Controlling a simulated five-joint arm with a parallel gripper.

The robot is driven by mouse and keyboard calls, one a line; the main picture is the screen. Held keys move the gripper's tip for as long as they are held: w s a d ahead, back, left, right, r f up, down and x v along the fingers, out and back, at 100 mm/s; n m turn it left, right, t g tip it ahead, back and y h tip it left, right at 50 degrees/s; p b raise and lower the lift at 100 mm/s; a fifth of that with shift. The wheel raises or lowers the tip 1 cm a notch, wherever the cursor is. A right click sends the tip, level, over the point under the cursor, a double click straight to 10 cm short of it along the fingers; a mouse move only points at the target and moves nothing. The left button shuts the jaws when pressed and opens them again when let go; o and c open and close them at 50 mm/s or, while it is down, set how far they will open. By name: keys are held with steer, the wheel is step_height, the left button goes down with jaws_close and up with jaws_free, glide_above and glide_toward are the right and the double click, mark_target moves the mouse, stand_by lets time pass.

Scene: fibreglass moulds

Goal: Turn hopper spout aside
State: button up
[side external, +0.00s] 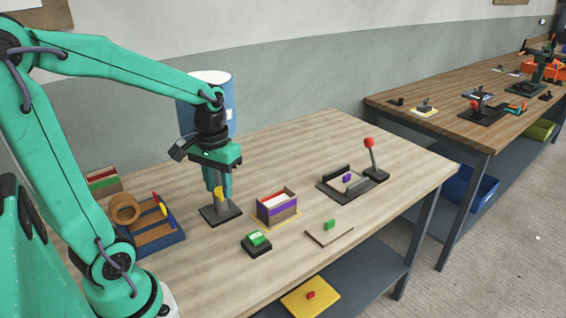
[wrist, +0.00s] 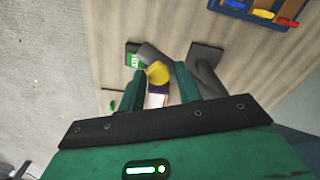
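A grey spout-like piece (wrist: 150,53) with a yellow end (wrist: 158,74) shows in the wrist view, beside a grey post on a dark base (wrist: 207,52). In the side view the yellow end (side external: 218,193) is partly hidden by my gripper (side external: 222,192), above the dark base (side external: 220,215). My gripper points down. In the wrist view its fingers (wrist: 158,70) are apart, one on each side of the yellow end, with small visible gaps. Whether either finger touches it is unclear. A blue cylinder with a white top (side external: 208,77) stands behind my gripper, partly hidden.
A box with a purple stripe (side external: 277,213) and a green-topped block (side external: 257,240) are close by. A blue tray (side external: 172,236) is at left. A red-knobbed lever (side external: 370,155) and a dark fixture (side external: 340,190) stand at right. The table's back middle is clear.

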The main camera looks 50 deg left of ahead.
steer(key=shift+o, duration=1)
steer(key=shift+r, duration=3.9)
steer(key=shift+d, duration=0.1)
steer(key=s+d+m+t, duration=0.3)
steer(key=d+m+t, duration=0.1)
steer(key=d, duration=0.4)
steer(key=shift+s+d+m+t, duration=0.15)
steer(key=shift+s+m+t, duration=0.25)
steer(key=shift+t, duration=0.4)
